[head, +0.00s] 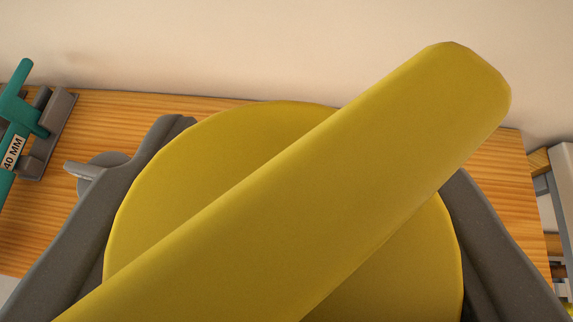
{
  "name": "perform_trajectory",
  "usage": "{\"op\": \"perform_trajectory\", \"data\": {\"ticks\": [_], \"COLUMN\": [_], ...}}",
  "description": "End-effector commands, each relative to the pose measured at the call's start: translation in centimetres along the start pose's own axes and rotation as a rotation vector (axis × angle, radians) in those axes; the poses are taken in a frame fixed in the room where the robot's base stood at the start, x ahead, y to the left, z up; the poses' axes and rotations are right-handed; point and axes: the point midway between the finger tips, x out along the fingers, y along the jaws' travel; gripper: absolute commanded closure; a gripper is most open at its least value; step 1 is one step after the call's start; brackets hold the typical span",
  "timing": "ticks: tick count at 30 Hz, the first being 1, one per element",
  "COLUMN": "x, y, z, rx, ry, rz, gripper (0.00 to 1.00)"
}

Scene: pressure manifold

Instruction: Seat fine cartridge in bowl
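A large yellow round piece with a thick bar across its face (390,150) fills the middle of the head view, very close to the camera. I take it for the fine cartridge, but no label shows. The bar slants from lower left to upper right. My gripper (315,148) has a dark grey finger along each side of the yellow piece and appears shut on it. The right fingertip is hidden behind the bar, and the contact points are not clearly seen. No bowl can be made out; the yellow piece covers what lies behind it.
A wooden bench top (105,120) runs behind, against a pale wall (200,45). A teal part marked 40 MM (22,110) sits with a grey holder (50,130) at left. A grey round part with a lever (98,172) is beside the left finger. Shelving (562,190) stands at far right.

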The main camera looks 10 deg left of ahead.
Motion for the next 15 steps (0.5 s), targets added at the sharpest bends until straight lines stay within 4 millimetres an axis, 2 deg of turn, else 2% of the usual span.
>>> {"op": "perform_trajectory", "data": {"ticks": [1, 6, 15], "x": [0.5, 1.1, 1.6], "y": [0.0, 0.0, 0.0], "z": [0.8, 2.1, 3.0], "rx": [0.002, 0.001, 0.0], "ry": [0.0, 0.0, 0.001], "rz": [-0.001, 0.0, 0.001], "gripper": [0.76, 0.76, 0.76]}}
